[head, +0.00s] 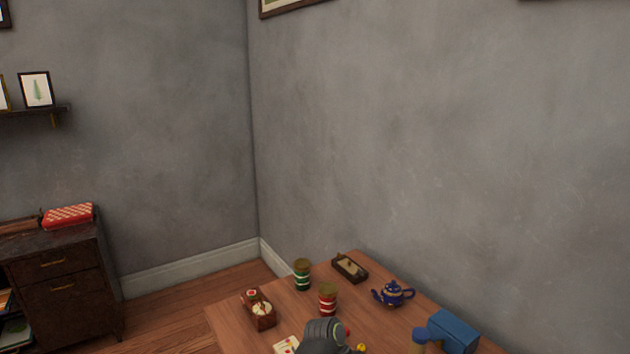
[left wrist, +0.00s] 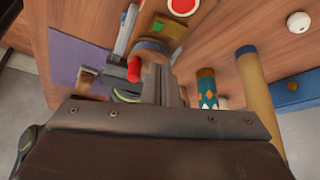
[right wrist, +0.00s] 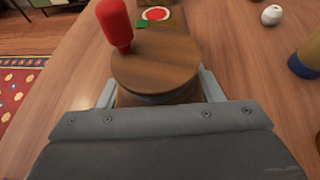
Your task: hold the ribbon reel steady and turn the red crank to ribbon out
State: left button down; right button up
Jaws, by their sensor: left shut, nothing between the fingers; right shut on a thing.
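The ribbon reel shows in the right wrist view as a round wooden drum (right wrist: 155,65), with the red crank (right wrist: 115,25) standing up from the left side of its top. My right gripper (right wrist: 157,98) is shut around the drum, one grey finger on each side. In the left wrist view the red crank (left wrist: 134,68) and the wooden reel top (left wrist: 153,48) are just beyond my left gripper (left wrist: 162,78). The left gripper is shut and empty, with its fingers beside the crank; contact cannot be told. The head view does not show the reel clearly.
A green patch and a red-and-white disc (right wrist: 156,13) lie behind the reel. On the table stand a green tin (head: 302,275), a red tin (head: 327,300), a blue teapot (head: 393,293) and a blue box (head: 455,332). A patterned cylinder (left wrist: 207,90) is near my left gripper.

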pick_arm(q)
jog(key=shift+s+a, duration=0.15)
jog(key=shift+s, duration=0.05)
jog(key=shift+s+a, duration=0.35)
jog(key=shift+s, duration=0.15)
jog(key=shift+s, duration=0.35)
jog(key=shift+a, duration=0.1)
jog(key=shift+s+f, duration=0.1)
jog(key=shift+s, duration=0.2)
jog(key=shift+a, duration=0.2)
notch_tip(320, 180, up, 6)
jog(key=shift+w, duration=0.15)
dwell(0.6)
